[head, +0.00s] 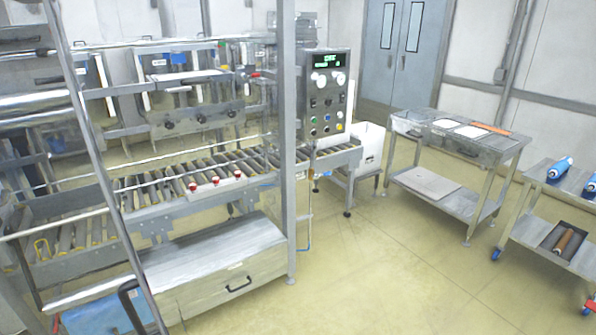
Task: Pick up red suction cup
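Three small red pieces stand in a row on a pale bar at the near edge of the roller conveyor (70,232). They are a left red piece (193,187), a middle red piece (215,181) and a right red piece (237,174). They are too small to tell whether they are suction cups. Neither of my grippers is in the head view, and nothing is seen touching the red pieces.
A control panel (327,90) stands behind a metal post (289,220). A grey drawer cabinet (215,270) sits below the conveyor. A steel table (440,140) and a cart (535,225) with blue rolls (560,168) stand right. The middle floor is clear.

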